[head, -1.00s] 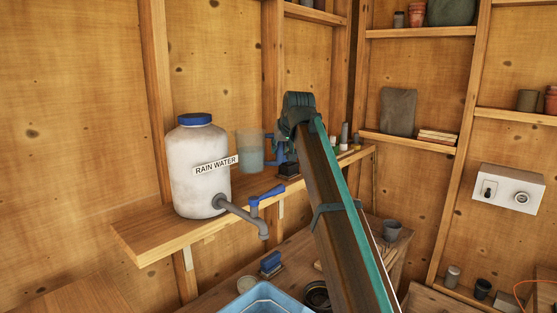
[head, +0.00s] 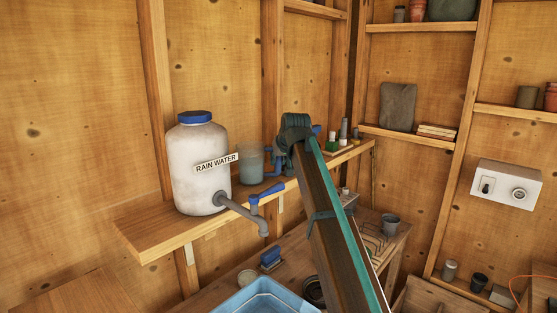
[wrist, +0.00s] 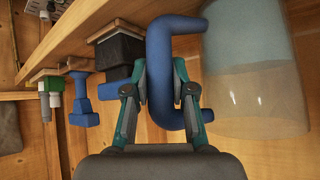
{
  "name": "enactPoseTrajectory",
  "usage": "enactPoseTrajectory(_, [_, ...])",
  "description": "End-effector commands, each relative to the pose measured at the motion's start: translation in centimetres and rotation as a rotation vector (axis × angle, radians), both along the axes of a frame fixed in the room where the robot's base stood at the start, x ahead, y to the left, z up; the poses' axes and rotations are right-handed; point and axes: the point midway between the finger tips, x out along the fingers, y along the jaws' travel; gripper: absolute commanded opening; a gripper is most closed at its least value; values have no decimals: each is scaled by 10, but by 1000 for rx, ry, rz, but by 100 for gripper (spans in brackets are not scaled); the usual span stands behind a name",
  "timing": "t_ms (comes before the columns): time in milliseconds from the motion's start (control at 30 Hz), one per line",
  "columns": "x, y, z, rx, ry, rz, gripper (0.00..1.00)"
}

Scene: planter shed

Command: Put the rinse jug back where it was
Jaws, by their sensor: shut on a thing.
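The rinse jug (head: 250,165) is a clear vessel with cloudy water and a blue handle. In the head view it is upright at the shelf (head: 150,238), just right of the rain water tank (head: 196,165). Its base looks at shelf level, but I cannot tell if it touches. In the wrist view the jug (wrist: 248,95) fills the right side, and my gripper (wrist: 160,85) is shut on its blue handle. In the head view my gripper (head: 280,158) is mostly hidden behind my arm.
The tank's tap (head: 262,208) sticks out in front of the shelf. Small bottles (head: 344,132) stand farther right along it. In the wrist view a black block (wrist: 118,55) and a blue item (wrist: 82,100) are close left of the gripper. A blue basin (head: 265,298) is below.

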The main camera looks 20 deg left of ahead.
Motion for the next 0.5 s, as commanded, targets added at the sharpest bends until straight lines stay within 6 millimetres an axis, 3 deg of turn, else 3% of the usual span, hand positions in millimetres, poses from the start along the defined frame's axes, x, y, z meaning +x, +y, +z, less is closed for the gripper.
enactPoseTrajectory(133, [0, 0, -2, 2, -1, 0, 0])
enactPoseTrajectory(167, [0, 0, -2, 0, 0, 0, 29])
enactPoseTrajectory(300, [0, 0, -2, 0, 0, 0, 49])
enactPoseTrajectory(500, [0, 0, -2, 0, 0, 0, 49])
